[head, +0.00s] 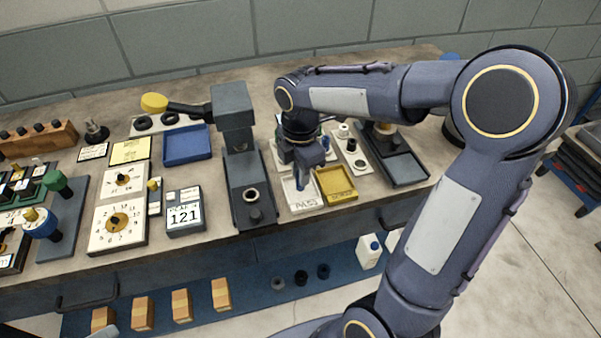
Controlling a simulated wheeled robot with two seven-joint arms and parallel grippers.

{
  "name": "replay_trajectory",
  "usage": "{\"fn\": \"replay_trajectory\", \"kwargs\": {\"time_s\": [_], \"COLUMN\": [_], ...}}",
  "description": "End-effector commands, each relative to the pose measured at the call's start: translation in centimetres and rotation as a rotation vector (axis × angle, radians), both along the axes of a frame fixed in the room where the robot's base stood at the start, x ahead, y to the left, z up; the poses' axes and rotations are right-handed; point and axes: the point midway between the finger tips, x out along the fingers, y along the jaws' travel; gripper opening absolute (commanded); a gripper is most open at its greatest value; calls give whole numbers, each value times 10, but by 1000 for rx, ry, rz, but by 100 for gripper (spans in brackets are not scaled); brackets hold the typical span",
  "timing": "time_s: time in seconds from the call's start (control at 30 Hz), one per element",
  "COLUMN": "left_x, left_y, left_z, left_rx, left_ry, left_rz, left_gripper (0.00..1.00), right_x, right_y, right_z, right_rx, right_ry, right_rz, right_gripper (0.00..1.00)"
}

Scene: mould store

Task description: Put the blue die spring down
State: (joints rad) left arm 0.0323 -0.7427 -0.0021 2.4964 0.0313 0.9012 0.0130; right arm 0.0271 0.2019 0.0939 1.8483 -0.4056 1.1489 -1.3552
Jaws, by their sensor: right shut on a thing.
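My right gripper (302,167) points down over the bench, shut on the blue die spring (300,184). Only a small lower part of the spring shows below the fingers. It is over a white tray (305,207) with lettering that seems to read PASS. I cannot tell whether the spring touches the tray floor. A yellow tray (336,196) is just right of the white one. My left gripper is not to be made out.
A grey press-like stand (234,135) is close on the left of the gripper. A dark grey tray (404,168) is to the right. A blue tray (187,146), a 121 display (184,213) and dial boards (118,222) stand farther left. Blocks (181,305) sit on the shelf below.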

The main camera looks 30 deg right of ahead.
Motion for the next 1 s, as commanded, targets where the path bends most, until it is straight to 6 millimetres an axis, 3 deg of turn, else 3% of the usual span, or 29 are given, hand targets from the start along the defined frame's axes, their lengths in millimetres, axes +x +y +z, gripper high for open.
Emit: {"fn": "replay_trajectory", "kwargs": {"time_s": [0.47,0.5,0.63,1.0], "left_x": [0,0,0,0], "left_y": [0,0,0,0], "left_z": [-4,-3,-2,1], "left_rx": [0,0,0,0], "left_ry": [0,0,0,0], "left_rz": [0,0,0,0], "left_gripper": [73,73,73,73], "right_x": [0,0,0,0], "right_y": [0,0,0,0], "right_z": [-12,-10,-10,-3], "right_rx": [1,1,1,1], "right_ry": [0,0,0,-2], "right_rz": [-1,-1,-1,-1], "right_gripper": [0,23,39,39]}}
